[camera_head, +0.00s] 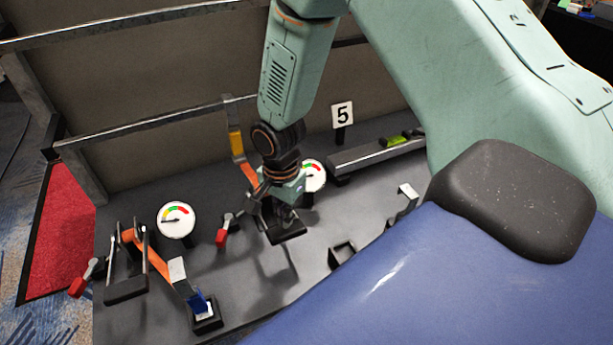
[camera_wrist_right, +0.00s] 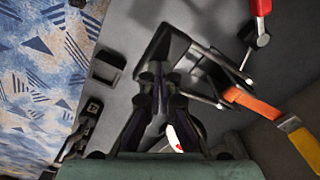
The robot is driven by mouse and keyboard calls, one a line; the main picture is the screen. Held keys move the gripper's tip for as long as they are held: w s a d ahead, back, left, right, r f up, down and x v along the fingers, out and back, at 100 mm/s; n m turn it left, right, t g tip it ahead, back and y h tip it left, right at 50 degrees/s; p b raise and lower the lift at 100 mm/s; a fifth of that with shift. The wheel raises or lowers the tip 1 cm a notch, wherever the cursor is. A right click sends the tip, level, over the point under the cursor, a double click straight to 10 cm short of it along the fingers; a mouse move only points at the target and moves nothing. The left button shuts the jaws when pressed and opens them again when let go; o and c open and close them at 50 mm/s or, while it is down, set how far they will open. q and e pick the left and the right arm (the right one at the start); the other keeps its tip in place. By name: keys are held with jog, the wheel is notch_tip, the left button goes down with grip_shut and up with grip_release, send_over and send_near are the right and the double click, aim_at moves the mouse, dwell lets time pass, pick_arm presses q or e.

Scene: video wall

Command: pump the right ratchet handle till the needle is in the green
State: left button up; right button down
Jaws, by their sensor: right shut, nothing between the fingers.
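The right ratchet shows as a dark metal frame (camera_head: 287,236) under my right gripper (camera_head: 284,212), with a red-gripped lever (camera_head: 222,237) to its left. An orange strap (camera_head: 245,170) with a yellow end runs up behind it. In the wrist view the frame (camera_wrist_right: 205,72), red grip (camera_wrist_right: 262,8) and strap (camera_wrist_right: 252,105) show beyond my fingers (camera_wrist_right: 160,75), which are shut and empty, close to the frame; contact cannot be told. The right gauge (camera_head: 315,176) is partly hidden by my arm, its needle too small to read. My left gripper is not in view.
The left ratchet (camera_head: 126,290), with its own red grip (camera_head: 80,282) and orange strap, stands at the left beside another gauge (camera_head: 175,221). Small black brackets (camera_head: 341,255) sit to the right.

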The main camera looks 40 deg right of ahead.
jog(key=shift+f, duration=0.15)
jog(key=shift+d+f, duration=0.1)
jog(key=shift+f, duration=0.1)
jog(key=shift+f+b, duration=0.8)
jog(key=shift+f, duration=0.25)
jog(key=shift+f+b, duration=0.45)
jog(key=shift+f, duration=0.3)
jog(key=shift+f+b, duration=1.65)
jog(key=shift+f, duration=1.35)
notch_tip(320, 180, up, 11)
jog(key=p, duration=1)
jog(key=shift+f, duration=0.3)
jog(key=shift+f, duration=0.1)
